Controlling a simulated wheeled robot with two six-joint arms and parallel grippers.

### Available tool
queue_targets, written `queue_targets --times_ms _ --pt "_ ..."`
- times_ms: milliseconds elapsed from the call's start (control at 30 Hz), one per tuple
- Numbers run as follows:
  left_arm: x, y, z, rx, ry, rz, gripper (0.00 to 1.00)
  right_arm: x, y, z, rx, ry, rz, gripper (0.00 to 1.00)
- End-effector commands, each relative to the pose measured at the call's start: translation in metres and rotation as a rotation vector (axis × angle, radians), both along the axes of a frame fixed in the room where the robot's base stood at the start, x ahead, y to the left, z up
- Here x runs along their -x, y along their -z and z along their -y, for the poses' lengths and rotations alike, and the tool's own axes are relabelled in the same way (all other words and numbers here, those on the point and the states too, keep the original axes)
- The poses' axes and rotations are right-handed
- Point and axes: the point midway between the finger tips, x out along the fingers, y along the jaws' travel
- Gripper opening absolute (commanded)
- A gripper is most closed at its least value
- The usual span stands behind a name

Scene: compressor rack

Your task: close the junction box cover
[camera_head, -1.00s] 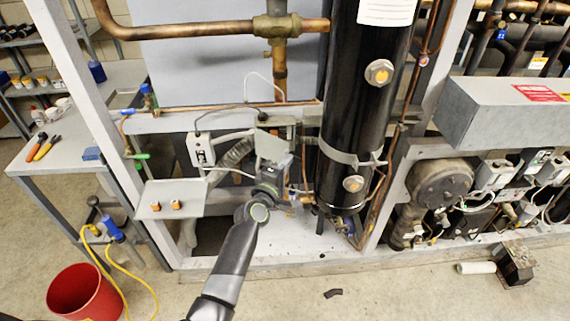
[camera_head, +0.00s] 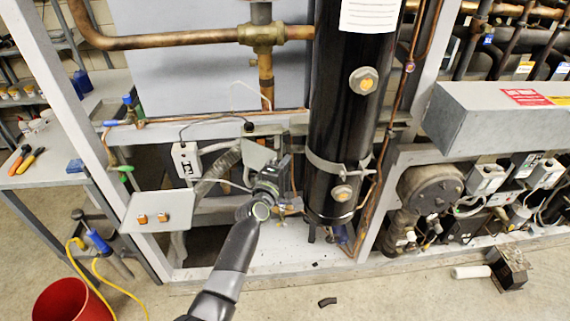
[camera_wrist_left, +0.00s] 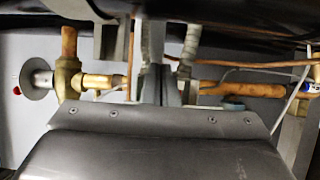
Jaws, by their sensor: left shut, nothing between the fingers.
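My left gripper (camera_head: 284,172) is just right of and below the plate, in front of the bay. Its fingers are shut and empty; they also show in the left wrist view (camera_wrist_left: 166,84), pointing toward copper and brass piping. I cannot tell whether it touches the plate. My right gripper is not in view.
The tall black cylinder (camera_head: 345,110) stands close on the right. A small white switch box (camera_head: 187,160) with conduit is on the left. A pale plate (camera_head: 150,213) with two orange fittings juts out lower left. A red bucket (camera_head: 70,302) stands on the floor.

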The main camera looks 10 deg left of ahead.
Motion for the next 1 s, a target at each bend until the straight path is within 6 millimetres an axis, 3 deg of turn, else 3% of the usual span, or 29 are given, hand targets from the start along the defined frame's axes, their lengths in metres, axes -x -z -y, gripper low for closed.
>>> queue_targets --times_ms 1000 --pt "0.0008 0.0003 0.0008 0.000 0.000 0.000 0.00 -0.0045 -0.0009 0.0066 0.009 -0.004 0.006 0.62"
